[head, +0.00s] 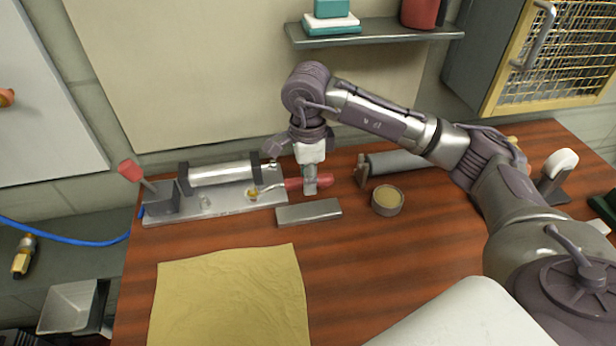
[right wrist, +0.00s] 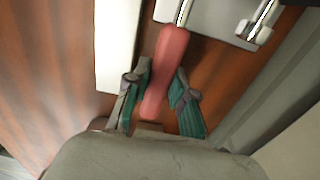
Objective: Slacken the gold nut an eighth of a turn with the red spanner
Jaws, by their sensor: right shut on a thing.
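The red spanner (head: 292,184) has a red handle and a bright metal shank pointing left. My right gripper (head: 310,188) points down and is shut around the handle. In the right wrist view the red handle (right wrist: 165,75) lies between the two green-padded fingers (right wrist: 158,105). The gold nut (head: 252,194) sits on the metal base plate (head: 225,207), near its right end. The spanner's head end is at the nut; I cannot tell if its jaw is seated around it. The nut is out of the right wrist view. My left gripper is not in view.
The plate carries a pale cylinder (head: 222,173) and a red-knobbed lever (head: 130,171). A grey bar (head: 308,211) lies just in front of the gripper. A round tin (head: 387,200) and a dark roll (head: 397,162) are to the right. A yellow cloth (head: 230,295) covers the front left.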

